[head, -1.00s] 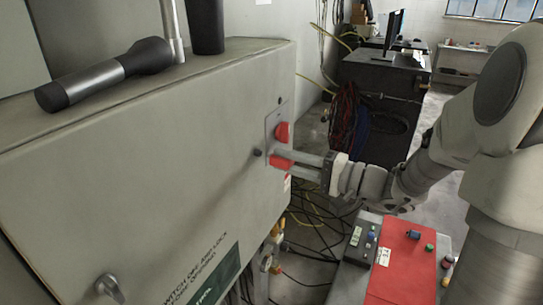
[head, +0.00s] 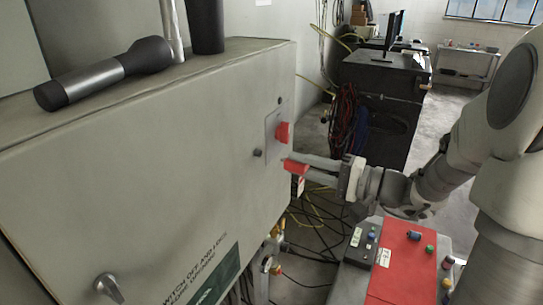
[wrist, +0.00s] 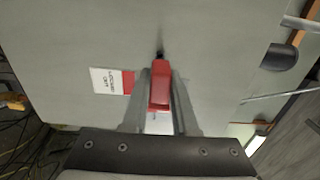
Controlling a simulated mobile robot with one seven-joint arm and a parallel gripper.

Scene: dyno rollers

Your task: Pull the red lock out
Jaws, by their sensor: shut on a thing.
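The red lock (head: 294,167) is between the fingers of my gripper (head: 303,163), which is shut on it. In the head view the lock stands out to the right of the grey cabinet's door, below a red switch (head: 283,132) on a small plate. In the wrist view the red lock (wrist: 159,86) shows between the two grey fingers. A red and white tag (wrist: 112,81) is beside the lock there, and the same tag (head: 300,186) hangs below it in the head view. Whether the lock is fully clear of the cabinet is hard to tell.
The grey cabinet (head: 130,165) fills the left, with a flashlight (head: 105,73) on top and a knob (head: 108,287) low on its door. A red control box (head: 400,262) stands below my arm. Cables lie on the floor. Open floor shows at the right back.

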